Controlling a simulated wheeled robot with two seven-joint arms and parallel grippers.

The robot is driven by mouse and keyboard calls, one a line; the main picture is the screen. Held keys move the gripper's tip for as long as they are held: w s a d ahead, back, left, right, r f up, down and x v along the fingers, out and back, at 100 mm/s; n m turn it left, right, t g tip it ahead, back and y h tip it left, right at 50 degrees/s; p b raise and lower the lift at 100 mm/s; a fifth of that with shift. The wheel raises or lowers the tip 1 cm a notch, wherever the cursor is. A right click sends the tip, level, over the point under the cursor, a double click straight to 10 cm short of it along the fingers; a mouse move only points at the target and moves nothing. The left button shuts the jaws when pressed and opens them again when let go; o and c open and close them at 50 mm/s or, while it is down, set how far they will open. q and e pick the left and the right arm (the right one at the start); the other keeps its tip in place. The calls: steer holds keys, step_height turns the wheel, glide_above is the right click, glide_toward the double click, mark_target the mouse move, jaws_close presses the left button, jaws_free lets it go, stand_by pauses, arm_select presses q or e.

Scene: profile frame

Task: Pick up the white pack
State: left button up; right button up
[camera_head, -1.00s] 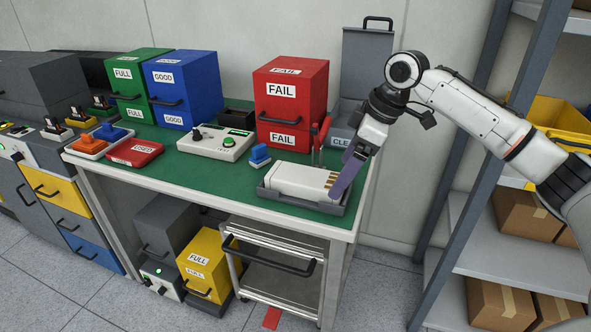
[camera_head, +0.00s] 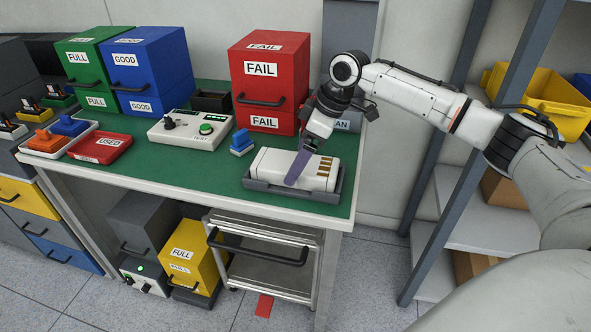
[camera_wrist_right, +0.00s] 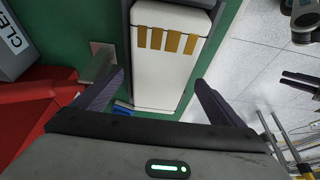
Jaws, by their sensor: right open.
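The white pack (camera_head: 270,163) lies in a dark grey tray (camera_head: 290,192) near the front right of the green table. Gold contact strips show at its right end. It also shows in the right wrist view (camera_wrist_right: 165,80), with the strips near the top. My right gripper (camera_head: 300,168) comes down from the right above the pack, its purple finger in front of it. In the right wrist view the two fingers of my right gripper (camera_wrist_right: 155,90) are apart, one on each side of the pack, with nothing gripped.
A red FAIL box (camera_head: 262,85) stands behind the tray. A blue stamp-like item (camera_head: 241,143) and a white tester (camera_head: 190,130) are to its left. A red USED tray (camera_head: 100,147) lies further left. A grey shelf (camera_head: 470,212) stands at the right.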

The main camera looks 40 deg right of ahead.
arm_select(q)
steer(key=shift+w+r, duration=0.25)
steer(key=shift+w, duration=0.15)
arm_select(e)
steer(key=shift+w+a+f, duration=0.1)
steer(key=shift+w+f, duration=0.05)
steer(key=shift+f, duration=0.2)
steer(key=shift+c, duration=0.4)
steer(key=c, duration=1.4)
arm_select(q)
steer(key=shift+s+a+f, duration=0.1)
steer(key=shift+s+f, duration=0.1)
steer(key=shift+s, duration=0.05)
arm_select(e)
steer(key=shift+r, duration=0.1)
steer(key=shift+c, duration=0.4)
